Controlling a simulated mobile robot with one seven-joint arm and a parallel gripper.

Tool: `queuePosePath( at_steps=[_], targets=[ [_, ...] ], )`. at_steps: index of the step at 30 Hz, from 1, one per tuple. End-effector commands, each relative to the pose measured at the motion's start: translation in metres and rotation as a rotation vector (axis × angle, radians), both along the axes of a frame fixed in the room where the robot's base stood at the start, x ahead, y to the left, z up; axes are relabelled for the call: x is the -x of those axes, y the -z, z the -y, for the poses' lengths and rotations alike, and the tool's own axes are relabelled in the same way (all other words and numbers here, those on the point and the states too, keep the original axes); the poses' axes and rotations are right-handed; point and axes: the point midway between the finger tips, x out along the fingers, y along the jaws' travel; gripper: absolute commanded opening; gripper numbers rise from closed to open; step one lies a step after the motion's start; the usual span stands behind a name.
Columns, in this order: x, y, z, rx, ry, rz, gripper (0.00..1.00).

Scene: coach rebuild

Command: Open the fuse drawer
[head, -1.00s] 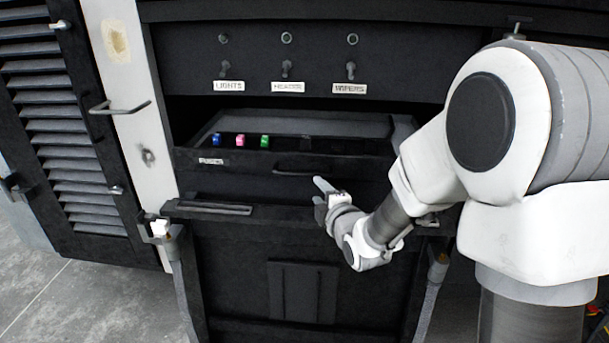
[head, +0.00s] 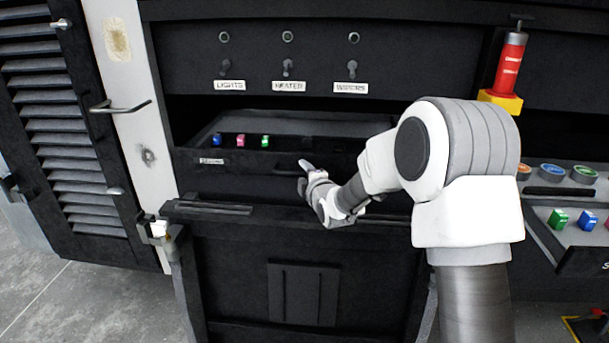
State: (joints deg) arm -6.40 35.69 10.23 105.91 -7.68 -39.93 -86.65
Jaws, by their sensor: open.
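The fuse drawer (head: 240,166) is a black drawer under the switch panel. It stands pulled out, with its inside showing from above and blue, pink and green fuses standing in it toward the left. A small white label sits on its front at left. Its dark bar handle (head: 288,171) is on the front, right of the middle. My gripper (head: 306,167) is open at the right end of this handle, partly in front of it. I cannot tell whether it touches the handle. My arm hides the right end of the drawer.
Above is a panel with several switches labelled lights, heater and wipers (head: 351,88). A dark ledge (head: 270,215) runs below the drawer. At right are a red cylinder on a yellow base (head: 509,65) and a tray with coloured blocks (head: 590,262). A louvred door (head: 75,150) stands at left.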

Motion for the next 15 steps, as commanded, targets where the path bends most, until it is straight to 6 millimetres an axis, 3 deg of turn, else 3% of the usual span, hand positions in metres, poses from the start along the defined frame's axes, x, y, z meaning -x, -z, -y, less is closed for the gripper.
queuePosePath(
  at_steps=[6,14,15],
  targets=[
    [-0.0001,-0.0001,0.0001,0.000,0.000,0.000,0.47],
    [0.0000,-0.0002,0.0001,0.000,0.000,0.000,0.00],
    [0.0000,-0.0002,0.0001,0.000,0.000,0.000,0.00]
  ],
)
